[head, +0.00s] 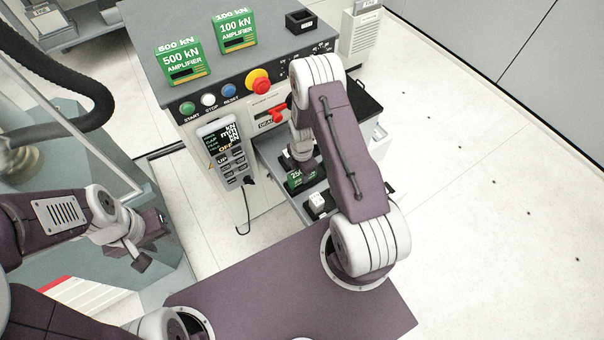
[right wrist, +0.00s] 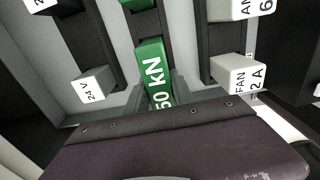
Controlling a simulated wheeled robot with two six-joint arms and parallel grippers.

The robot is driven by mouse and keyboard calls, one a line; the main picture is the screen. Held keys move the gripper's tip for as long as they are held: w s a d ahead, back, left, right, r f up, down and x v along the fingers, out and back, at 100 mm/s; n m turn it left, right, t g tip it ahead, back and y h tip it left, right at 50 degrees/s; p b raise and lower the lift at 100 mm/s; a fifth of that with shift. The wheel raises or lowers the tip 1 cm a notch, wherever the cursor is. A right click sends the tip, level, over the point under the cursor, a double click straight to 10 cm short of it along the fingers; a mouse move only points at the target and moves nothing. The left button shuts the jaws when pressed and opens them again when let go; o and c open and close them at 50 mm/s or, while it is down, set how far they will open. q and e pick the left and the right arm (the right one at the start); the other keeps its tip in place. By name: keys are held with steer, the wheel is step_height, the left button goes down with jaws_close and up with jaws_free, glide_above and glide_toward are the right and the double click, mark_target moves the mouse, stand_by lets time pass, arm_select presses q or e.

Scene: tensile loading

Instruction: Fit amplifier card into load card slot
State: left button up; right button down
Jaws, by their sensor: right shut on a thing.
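The green amplifier card (head: 295,180), with a partly hidden kN label, is at the open drawer (head: 270,160) below the console. In the right wrist view the green card (right wrist: 152,72) reads "50 kN", its first part cut off, and lies along a dark middle strip. My right gripper (head: 303,163) reaches down into the drawer and is shut on this card. Whether the card is seated in the slot is hidden by the gripper. My left gripper (head: 142,258) is low at the left, away from the drawer; its finger gap is not clear.
Two green amplifier cards, 500 kN (head: 184,62) and 100 kN (head: 235,30), stand on the console top (head: 205,12). White modules, 24V (right wrist: 92,85) and FAN 2A (right wrist: 238,75), flank the card in dark strips. A hand control (head: 222,145) hangs on the console front.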

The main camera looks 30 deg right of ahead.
steer(key=shift+w+f, duration=0.1)
steer(key=shift+f, duration=0.1)
steer(key=c, duration=1.1)
jaws_free()
